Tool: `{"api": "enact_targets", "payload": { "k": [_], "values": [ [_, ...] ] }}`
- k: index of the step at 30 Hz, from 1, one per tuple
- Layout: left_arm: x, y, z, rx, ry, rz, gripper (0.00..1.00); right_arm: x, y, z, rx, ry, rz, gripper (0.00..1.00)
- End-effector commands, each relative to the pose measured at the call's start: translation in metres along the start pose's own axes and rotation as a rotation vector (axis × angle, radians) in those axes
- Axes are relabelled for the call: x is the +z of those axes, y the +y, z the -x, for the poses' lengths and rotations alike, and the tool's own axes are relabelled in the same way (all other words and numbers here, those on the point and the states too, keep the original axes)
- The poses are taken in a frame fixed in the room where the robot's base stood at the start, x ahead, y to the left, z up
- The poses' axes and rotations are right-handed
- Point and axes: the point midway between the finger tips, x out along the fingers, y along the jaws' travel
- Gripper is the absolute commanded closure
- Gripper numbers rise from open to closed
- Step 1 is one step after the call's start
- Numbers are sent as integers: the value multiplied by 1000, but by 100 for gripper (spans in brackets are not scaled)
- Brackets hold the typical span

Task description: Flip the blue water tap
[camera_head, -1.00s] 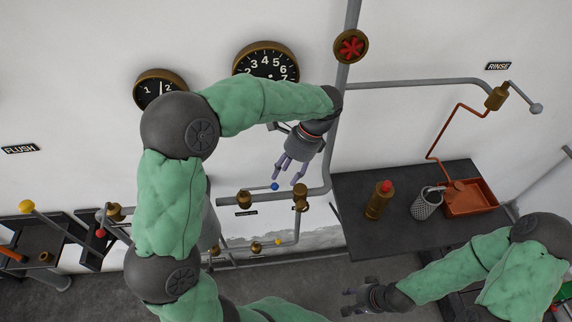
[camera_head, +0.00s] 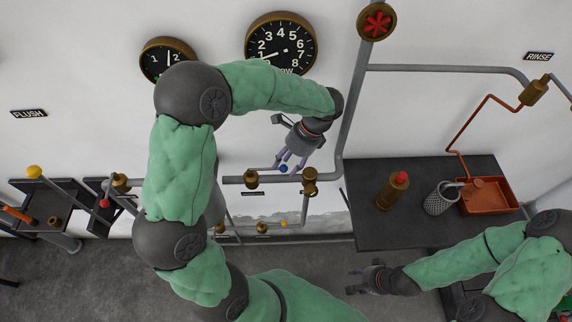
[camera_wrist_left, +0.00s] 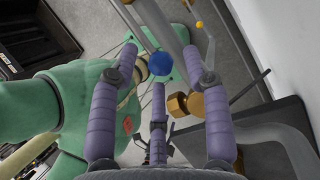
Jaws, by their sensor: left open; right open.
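The blue water tap is a lever with a blue ball knob (camera_head: 283,169) on a brass valve (camera_head: 251,179) of the grey wall pipe. My left gripper (camera_head: 290,166) is open at the blue knob, its purple fingers reaching down beside it. In the left wrist view the blue knob (camera_wrist_left: 160,63) shows between the spread fingertips of my left gripper (camera_wrist_left: 162,75). Whether any finger touches the knob cannot be told. My right gripper (camera_head: 358,279) is open and empty over the floor at the lower right, away from the tap.
Another brass valve (camera_head: 310,183) sits close right of the knob, beside the rising pipe. A yellow-knobbed valve (camera_head: 284,223) is lower down.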

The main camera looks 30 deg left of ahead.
Motion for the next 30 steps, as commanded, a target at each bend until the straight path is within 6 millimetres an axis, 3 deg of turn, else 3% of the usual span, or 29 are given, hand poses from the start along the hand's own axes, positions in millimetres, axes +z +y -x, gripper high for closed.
{"api": "enact_targets", "payload": {
  "k": [12, 17, 18, 30],
  "values": [
    [0, 0, -8, 0, 0, 0, 52, 0, 0, -1, 0, 0, 0, 52],
    [0, 0, -8, -1, 2, 0, 97, 0, 0, -1, 0, 0, 0, 52],
    [0, 0, -8, -1, 2, -1, 100, 0, 0, -1, 0, 0, 0, 52],
    [-2, 2, -9, -5, 0, -18, 100, 0, 0, 0, 0, 0, 0, 52]
  ]
}}
